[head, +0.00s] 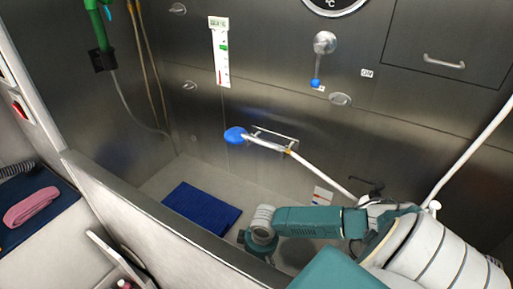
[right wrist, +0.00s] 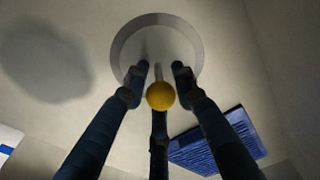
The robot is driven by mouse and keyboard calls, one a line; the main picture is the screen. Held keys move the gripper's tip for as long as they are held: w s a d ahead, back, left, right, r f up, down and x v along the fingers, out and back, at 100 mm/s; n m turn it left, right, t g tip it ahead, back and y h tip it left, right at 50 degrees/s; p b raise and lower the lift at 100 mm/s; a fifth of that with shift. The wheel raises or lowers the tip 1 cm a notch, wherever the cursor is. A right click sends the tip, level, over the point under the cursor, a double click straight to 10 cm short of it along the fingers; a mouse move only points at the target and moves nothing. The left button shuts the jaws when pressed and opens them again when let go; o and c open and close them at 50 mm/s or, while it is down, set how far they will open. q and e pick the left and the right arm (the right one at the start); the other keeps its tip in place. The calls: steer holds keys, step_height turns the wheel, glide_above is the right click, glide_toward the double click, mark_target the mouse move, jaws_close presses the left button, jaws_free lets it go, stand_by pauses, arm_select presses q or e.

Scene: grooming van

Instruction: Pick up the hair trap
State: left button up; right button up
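In the right wrist view, a yellow ball knob (right wrist: 159,96), seemingly part of the hair trap, sits in front of a round recessed drain (right wrist: 127,42) in the pale tub floor. A thin pale stem shows behind it. My right gripper (right wrist: 158,85) has its three dark fingers spread around the knob, with two tips at its sides and one below it in the picture. No clear contact shows. In the head view my right arm reaches into the tub; its gripper and the trap are hidden there. My left gripper is not in view.
A blue ribbed mat (head: 202,208) lies on the tub floor, left of my right wrist. The tub's front wall (head: 150,215) runs along the near side. A hose with a blue head (head: 236,135) hangs on the back wall. A pink towel (head: 31,207) lies far left.

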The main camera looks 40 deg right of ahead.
jaws_close()
